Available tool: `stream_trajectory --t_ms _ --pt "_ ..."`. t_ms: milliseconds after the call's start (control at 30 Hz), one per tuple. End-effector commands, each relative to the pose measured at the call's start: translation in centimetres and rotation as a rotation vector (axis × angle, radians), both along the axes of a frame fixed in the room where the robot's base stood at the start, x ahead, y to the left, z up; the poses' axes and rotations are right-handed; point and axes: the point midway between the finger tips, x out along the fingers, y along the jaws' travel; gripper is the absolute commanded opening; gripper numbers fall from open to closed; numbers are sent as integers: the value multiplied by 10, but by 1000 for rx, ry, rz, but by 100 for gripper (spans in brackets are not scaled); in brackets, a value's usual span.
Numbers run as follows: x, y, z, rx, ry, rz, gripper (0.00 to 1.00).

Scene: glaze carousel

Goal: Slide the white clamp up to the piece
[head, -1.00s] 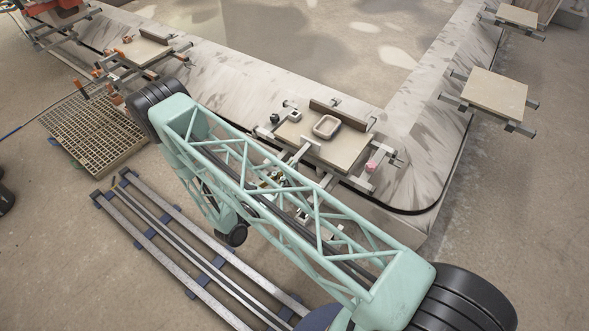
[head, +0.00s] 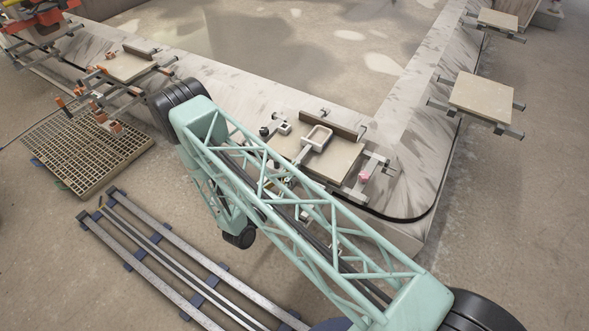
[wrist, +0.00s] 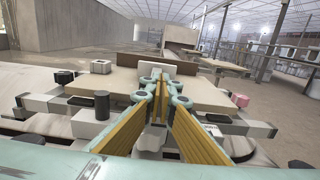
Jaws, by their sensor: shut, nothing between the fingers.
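The piece is a small pale square dish with a raised rim (head: 318,136) on the beige board (head: 342,160). A pale T-shaped bar, which looks like the white clamp (head: 299,158), lies at its near left corner. It touches the dish or nearly so; I cannot tell which. My gripper (wrist: 160,78) is shut and empty, its yellow-padded fingers pointing over the board toward a pale shape that looks like the dish (wrist: 180,68). The fingers hide much of it. My arm hides the near side of the board in the head view.
A black knob (head: 264,131) and a white square knob (head: 285,128) stand left of the dish. A brown bar (head: 332,124) stands behind it. A pink knob (head: 364,176) sits on the right-hand metal clamp. Another board (head: 482,96) lies to the right.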

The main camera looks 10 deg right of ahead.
Motion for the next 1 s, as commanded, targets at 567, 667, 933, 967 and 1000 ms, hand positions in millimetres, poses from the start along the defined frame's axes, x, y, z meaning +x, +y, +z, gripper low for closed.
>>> stream_trajectory --t_ms 567,667,933,967,1000 --pt "-12 8 0 -1 1 -3 0" --pt "-19 13 0 -1 1 -6 0" --pt "-39 29 0 0 1 -9 0" --pt "-41 31 0 -1 1 -9 0" --pt "-44 34 0 -1 1 -9 0"
